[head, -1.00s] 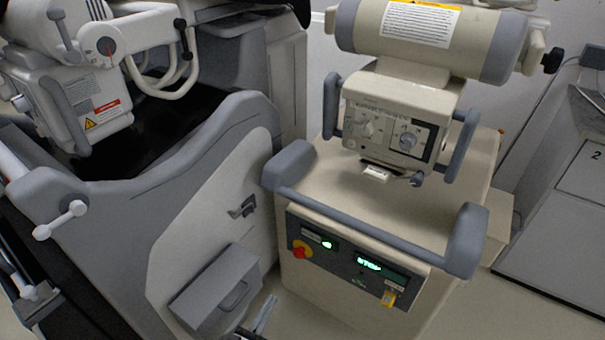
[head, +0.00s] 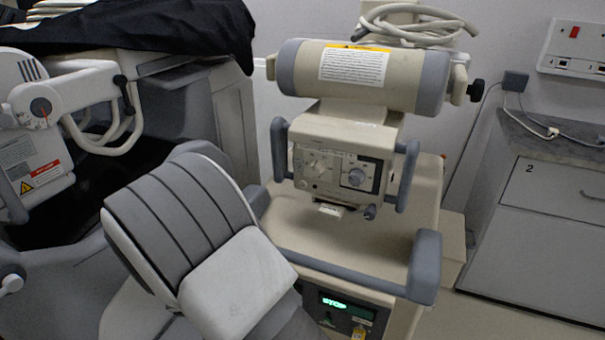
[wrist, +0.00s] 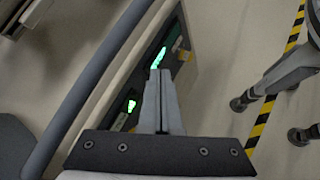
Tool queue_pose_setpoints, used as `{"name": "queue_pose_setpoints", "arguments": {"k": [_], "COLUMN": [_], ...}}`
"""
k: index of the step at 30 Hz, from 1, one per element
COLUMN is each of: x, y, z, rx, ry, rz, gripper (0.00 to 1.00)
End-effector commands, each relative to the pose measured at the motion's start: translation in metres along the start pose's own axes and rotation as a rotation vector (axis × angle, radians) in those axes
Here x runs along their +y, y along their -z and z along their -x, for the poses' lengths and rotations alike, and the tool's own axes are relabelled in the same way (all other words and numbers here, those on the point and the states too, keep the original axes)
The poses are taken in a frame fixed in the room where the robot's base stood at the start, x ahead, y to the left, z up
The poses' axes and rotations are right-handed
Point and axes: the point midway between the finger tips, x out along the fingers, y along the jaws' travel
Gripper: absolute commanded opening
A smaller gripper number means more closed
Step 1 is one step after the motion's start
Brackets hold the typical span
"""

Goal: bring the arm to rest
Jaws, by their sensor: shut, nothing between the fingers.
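My gripper (wrist: 160,78) shows in the wrist view with its two fingers shut together and nothing between them. Its tips overlap the front panel of the beige cart in the picture, close to a lit green display (wrist: 158,57). I cannot tell how far apart they are. In the head view a grey and white link of my arm (head: 190,235) stands at the lower middle, in front of the cart. My gripper is hidden or out of frame in the head view.
The beige cart (head: 330,245) carries a control box (head: 340,170) and a cylindrical unit (head: 355,75). Its grey handle (wrist: 95,85) runs beside my fingers. Grey machine housing (head: 65,275) stands at left. A grey cabinet (head: 545,245) stands at right. Black-yellow tape (wrist: 262,120) marks the floor.

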Motion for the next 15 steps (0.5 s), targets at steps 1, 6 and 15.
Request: {"name": "queue_pose_setpoints", "arguments": {"k": [1,6,15], "x": [0.005,0.012,0.011], "y": [-0.017,-0.066,-0.149], "z": [0.000,0.000,0.005], "rx": [0.026,0.105,0.251], "ry": [0.054,0.219,0.456], "rz": [-0.058,-0.238,-0.568], "gripper": [0.00,0.00,0.00]}}
